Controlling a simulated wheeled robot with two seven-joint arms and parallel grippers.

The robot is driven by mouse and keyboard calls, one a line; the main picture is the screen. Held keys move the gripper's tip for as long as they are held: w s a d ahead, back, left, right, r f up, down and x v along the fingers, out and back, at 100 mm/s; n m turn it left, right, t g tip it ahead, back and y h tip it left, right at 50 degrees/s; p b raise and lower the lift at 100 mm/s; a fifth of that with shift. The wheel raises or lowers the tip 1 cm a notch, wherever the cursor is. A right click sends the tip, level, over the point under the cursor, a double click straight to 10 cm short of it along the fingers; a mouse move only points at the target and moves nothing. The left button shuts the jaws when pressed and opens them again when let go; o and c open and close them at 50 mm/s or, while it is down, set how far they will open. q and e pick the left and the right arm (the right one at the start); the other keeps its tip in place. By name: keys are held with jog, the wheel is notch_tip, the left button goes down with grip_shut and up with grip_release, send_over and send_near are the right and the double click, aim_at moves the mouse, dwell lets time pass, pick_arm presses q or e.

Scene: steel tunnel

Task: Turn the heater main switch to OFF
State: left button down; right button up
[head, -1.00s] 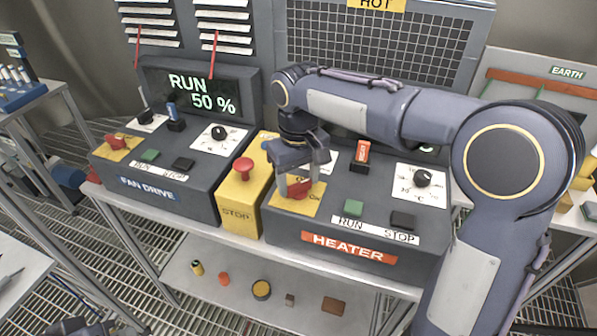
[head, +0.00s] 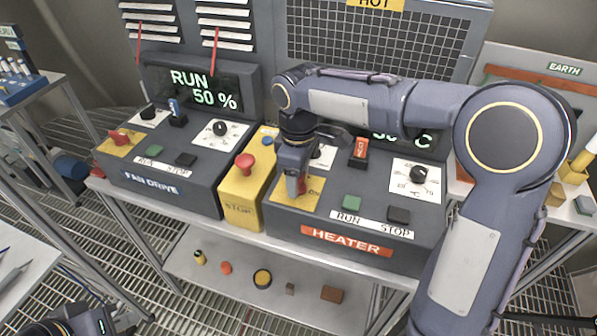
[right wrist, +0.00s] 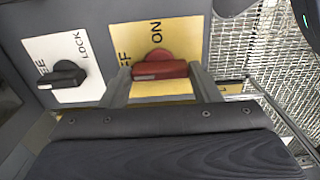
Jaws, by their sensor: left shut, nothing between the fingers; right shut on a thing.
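The heater main switch (head: 302,187) is a red rotary handle on a yellow plate at the left of the heater panel. My right gripper (head: 296,190) reaches down over it from above and hides much of it. In the right wrist view the red handle (right wrist: 160,70) lies crosswise between the two fingers, which close on its ends. "ON" shows above the handle, and "FF" is readable to its left, partly covered by a finger. My left gripper (head: 82,325) is at the bottom left edge, away from the panels, only partly visible.
The heater's black lock knob (right wrist: 65,76) on a white plate is beside the switch. A red stop button on a yellow box (head: 240,190) stands left of the heater panel. Green RUN (head: 352,202) and black STOP (head: 399,215) buttons are to the right. The fan drive panel (head: 150,182) is further left.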

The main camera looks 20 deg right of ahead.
aim_at(299, 180)
dwell(0.4)
jog(key=o, duration=1)
notch_tip(299, 180, up, 8)
jog(key=shift+f, duration=0.2)
jog(key=shift+r, duration=0.15)
